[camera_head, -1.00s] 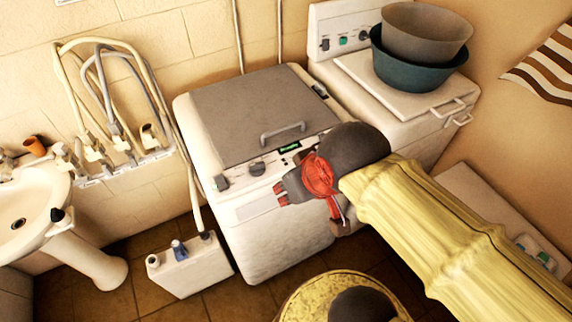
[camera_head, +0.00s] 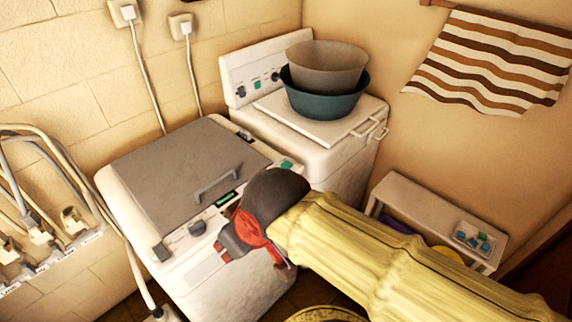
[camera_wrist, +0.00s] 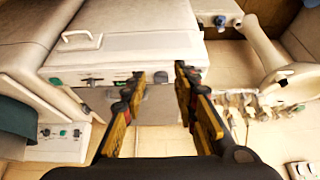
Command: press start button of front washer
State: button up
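The front washer (camera_head: 150,215) is a white machine with a grey lid and a bar handle. Its sloped control panel has dark knobs (camera_head: 197,229), a lit green display (camera_head: 225,198) and a green button (camera_head: 286,164) at the right end. The wrist view shows this green button (camera_wrist: 55,81) at the panel's left end. My gripper (camera_head: 228,244) is over the washer's front edge, to the left of and below the green button in the head view. In the wrist view my gripper (camera_wrist: 160,72) has its fingers apart with nothing held. Contact with the panel cannot be told.
A second washer (camera_head: 350,155) stands behind, with a teal basin (camera_head: 325,102) and a grey-brown basin (camera_head: 328,65) stacked on it. A low white shelf (camera_head: 420,205) is at the right. Hoses and taps (camera_head: 40,215) are on the left wall. A sink (camera_wrist: 303,85) shows in the wrist view.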

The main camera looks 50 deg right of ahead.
jog(key=shift+c, duration=1.2)
jog(key=c, duration=0.4)
grip_shut()
